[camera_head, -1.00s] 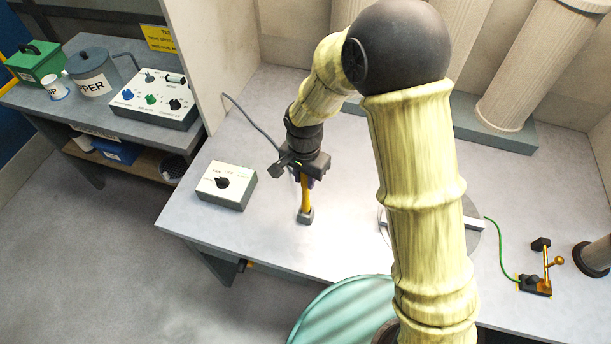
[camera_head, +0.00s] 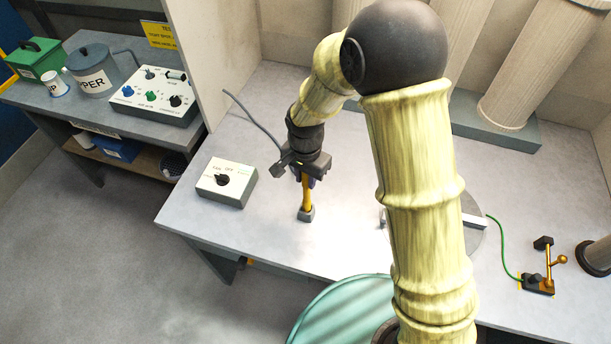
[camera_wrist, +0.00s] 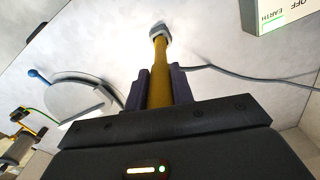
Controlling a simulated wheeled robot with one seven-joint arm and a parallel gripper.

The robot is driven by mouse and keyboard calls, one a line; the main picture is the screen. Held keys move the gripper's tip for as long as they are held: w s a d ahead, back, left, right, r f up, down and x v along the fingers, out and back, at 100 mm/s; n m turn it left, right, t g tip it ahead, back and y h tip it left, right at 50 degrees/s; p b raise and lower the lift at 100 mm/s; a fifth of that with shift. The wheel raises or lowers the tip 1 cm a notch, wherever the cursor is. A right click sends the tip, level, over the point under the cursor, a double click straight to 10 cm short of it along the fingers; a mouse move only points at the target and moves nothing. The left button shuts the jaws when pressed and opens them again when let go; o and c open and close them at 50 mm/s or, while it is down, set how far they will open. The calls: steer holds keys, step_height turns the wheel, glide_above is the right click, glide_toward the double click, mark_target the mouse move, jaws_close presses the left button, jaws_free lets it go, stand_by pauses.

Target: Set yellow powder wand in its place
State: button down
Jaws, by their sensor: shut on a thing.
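The yellow powder wand (camera_head: 307,196) stands roughly upright, its grey end low over or on the grey bench top. I cannot tell whether that end touches the bench. My gripper (camera_head: 306,178) is shut on the wand's upper part. In the wrist view the wand (camera_wrist: 160,75) runs between the two dark fingers of my gripper (camera_wrist: 160,88), with its grey end pointing away. A dark cable (camera_wrist: 225,74) runs off from beside the wand. The wand's top is hidden by my gripper. I cannot make out a holder for it.
A control box (camera_head: 227,183) with a black knob sits left of the wand. A round grey plate (camera_head: 462,232) lies to the right, partly behind my arm. A brass fixture (camera_head: 541,280) with a green cable stands farther right. Columns (camera_head: 525,70) stand at the back.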

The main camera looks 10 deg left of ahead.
mark_target(306, 184)
steer(key=shift+f+b, duration=1.3)
steer(key=shift+f, duration=0.5)
steer(key=c, duration=1.1)
jaws_free()
steer(key=shift+r, duration=0.15)
step_height(306, 184, up, 17)
steer(key=shift+r+b, duration=0.1)
steer(key=shift+b, duration=1.1)
